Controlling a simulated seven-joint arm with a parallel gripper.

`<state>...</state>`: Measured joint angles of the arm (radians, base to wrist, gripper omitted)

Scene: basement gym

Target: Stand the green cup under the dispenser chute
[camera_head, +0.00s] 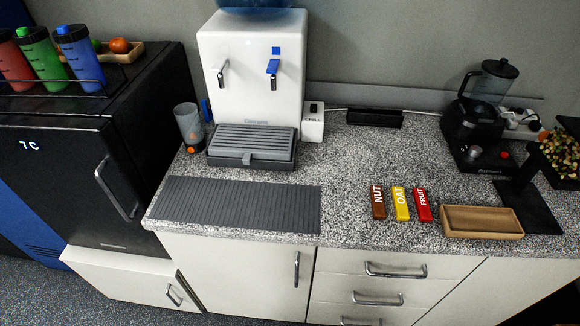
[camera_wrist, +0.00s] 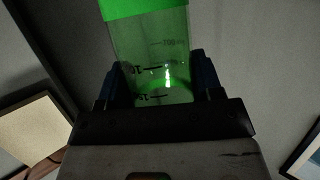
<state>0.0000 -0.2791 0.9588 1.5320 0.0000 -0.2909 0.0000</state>
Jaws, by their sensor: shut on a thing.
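My gripper (camera_wrist: 155,78) shows only in the wrist view. Its two dark fingers are shut on the green cup (camera_wrist: 148,42), a see-through green vessel with dark volume marks and a solid green band at the picture's top. Its far end is cut off by the frame. The head view shows neither my gripper nor the held cup. At the head view's right edge stands a dispenser (camera_head: 563,150) with a clear bin of mixed food pieces on a black stand, partly cut off. Its black base (camera_head: 530,208) lies on the counter and looks bare. The chute itself is hard to make out.
A wooden tray (camera_head: 482,222) sits left of the base, beside three snack bars (camera_head: 401,203). A black blender-like machine (camera_head: 480,125) stands behind. A white water dispenser (camera_head: 252,80), grey tumbler (camera_head: 188,128) and ribbed mat (camera_head: 235,204) are left. Bottles (camera_head: 42,52) stand on the fridge.

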